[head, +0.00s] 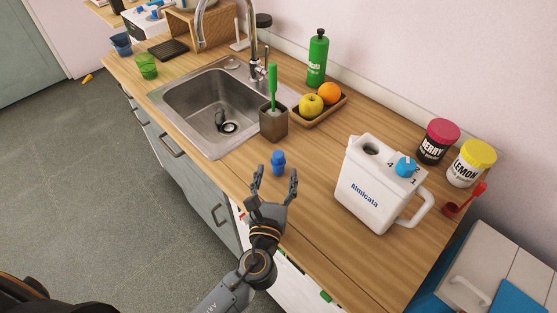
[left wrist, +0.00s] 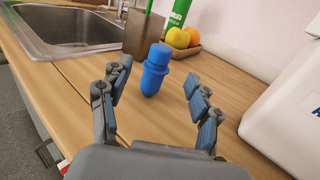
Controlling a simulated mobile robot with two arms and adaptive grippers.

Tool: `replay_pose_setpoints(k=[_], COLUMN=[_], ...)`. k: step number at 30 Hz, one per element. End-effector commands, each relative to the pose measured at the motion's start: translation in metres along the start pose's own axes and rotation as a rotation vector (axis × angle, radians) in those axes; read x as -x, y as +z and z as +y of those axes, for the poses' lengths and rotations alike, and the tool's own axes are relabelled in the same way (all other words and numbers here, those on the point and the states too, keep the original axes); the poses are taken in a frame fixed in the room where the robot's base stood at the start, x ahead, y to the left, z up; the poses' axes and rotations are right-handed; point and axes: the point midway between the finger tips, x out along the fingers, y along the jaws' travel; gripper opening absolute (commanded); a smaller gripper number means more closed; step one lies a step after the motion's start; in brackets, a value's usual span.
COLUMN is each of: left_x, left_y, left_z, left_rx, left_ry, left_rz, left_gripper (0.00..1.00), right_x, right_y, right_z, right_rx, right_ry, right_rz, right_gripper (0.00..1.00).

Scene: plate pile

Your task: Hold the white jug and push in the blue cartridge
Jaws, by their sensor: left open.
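The white jug (head: 374,193) stands upright on the wooden counter, with a blue knob (head: 405,167) and an open dark round hole (head: 371,149) on its top and a handle at its right. Part of the jug also shows at the right edge of the left wrist view (left wrist: 285,120). The blue cartridge (head: 278,162) stands on the counter, left of the jug. My left gripper (head: 274,175) is open just short of the cartridge. In the left wrist view the cartridge (left wrist: 155,72) shows beyond and between the spread fingers, not gripped. My right gripper is not in view.
Behind the cartridge stand a brush holder (head: 273,123) and a tray (head: 322,113) with fruit. The sink (head: 220,105) lies to the left. Berry (head: 437,142) and lemon (head: 470,164) tubs and a red scoop (head: 465,201) are right of the jug. Counter between cartridge and jug is clear.

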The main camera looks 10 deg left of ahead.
Motion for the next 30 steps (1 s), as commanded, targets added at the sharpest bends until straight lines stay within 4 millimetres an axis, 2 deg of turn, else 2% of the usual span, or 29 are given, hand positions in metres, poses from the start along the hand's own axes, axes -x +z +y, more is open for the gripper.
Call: replay_pose_setpoints(k=[5, 10, 15, 23, 30], left_x=[-0.012, -0.037, -0.057, -0.059, -0.059], left_y=[0.002, 0.005, 0.002, 0.001, 0.001], left_z=[0.001, 0.003, 0.002, 0.002, 0.002], left_rx=[0.0, 0.0, 0.002, 0.003, 0.002], left_ry=[0.0, 0.001, 0.0, 0.0, 0.0], left_rz=[0.0, 0.0, 0.001, 0.002, 0.002], left_gripper=[0.63, 0.63, 0.63, 0.63, 0.16], right_x=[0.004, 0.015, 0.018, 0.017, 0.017], right_y=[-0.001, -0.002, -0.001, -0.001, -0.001], right_z=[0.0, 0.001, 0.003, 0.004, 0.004], right_rx=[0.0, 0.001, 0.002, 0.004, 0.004], right_ry=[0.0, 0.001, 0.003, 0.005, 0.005], right_rz=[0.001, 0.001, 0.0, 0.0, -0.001], right_gripper=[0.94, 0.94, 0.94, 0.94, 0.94])
